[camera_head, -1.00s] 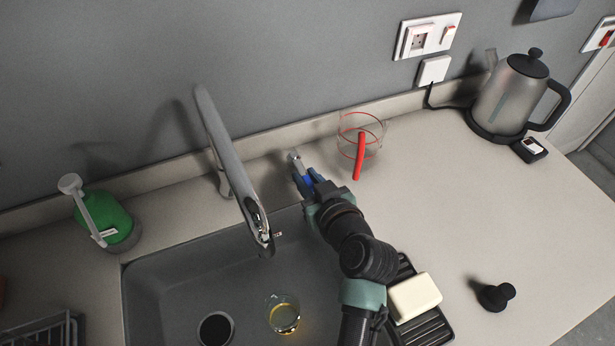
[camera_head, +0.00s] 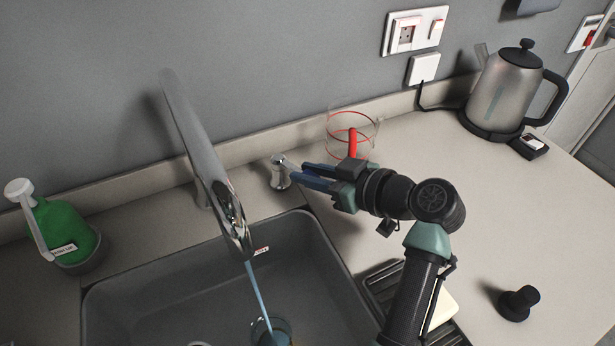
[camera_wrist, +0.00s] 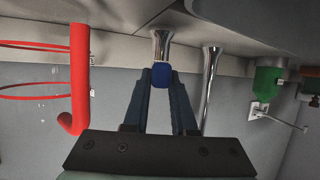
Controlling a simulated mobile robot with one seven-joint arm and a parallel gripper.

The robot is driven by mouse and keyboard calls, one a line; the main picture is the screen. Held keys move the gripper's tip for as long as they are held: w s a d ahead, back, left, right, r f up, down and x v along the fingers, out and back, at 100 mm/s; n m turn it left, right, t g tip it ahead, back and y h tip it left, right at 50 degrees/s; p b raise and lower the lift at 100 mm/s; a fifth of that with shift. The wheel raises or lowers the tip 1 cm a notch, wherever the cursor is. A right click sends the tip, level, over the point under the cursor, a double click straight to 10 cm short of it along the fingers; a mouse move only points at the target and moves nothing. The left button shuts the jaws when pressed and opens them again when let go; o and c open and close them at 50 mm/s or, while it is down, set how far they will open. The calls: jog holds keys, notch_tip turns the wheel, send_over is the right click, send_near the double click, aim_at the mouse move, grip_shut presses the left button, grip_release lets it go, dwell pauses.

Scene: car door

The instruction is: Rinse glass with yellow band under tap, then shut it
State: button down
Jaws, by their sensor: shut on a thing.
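The chrome tap (camera_head: 205,150) arches over the sink, and a thin blue stream of water (camera_head: 259,295) falls from its spout. The stream reaches a glass (camera_head: 272,331) in the sink at the lower picture edge; its lower part is cut off and its yellow band does not show clearly. My gripper (camera_head: 296,174) is at the short chrome tap handle (camera_head: 279,174) right of the tap. In the wrist view my fingers (camera_wrist: 161,84) are shut on the handle's blue end (camera_wrist: 161,75), with its chrome post (camera_wrist: 161,46) beyond.
A green bottle (camera_head: 62,232) stands left of the sink (camera_head: 330,262). A kettle (camera_head: 505,88) stands at back right. A cream block (camera_head: 442,308) and a black stopper (camera_head: 519,303) lie front right.

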jog(key=c, duration=0.7)
grip_release()
jog(key=v, duration=1.3)
jog(key=shift+a+b, duration=0.1)
jog(key=shift+b, duration=0.2)
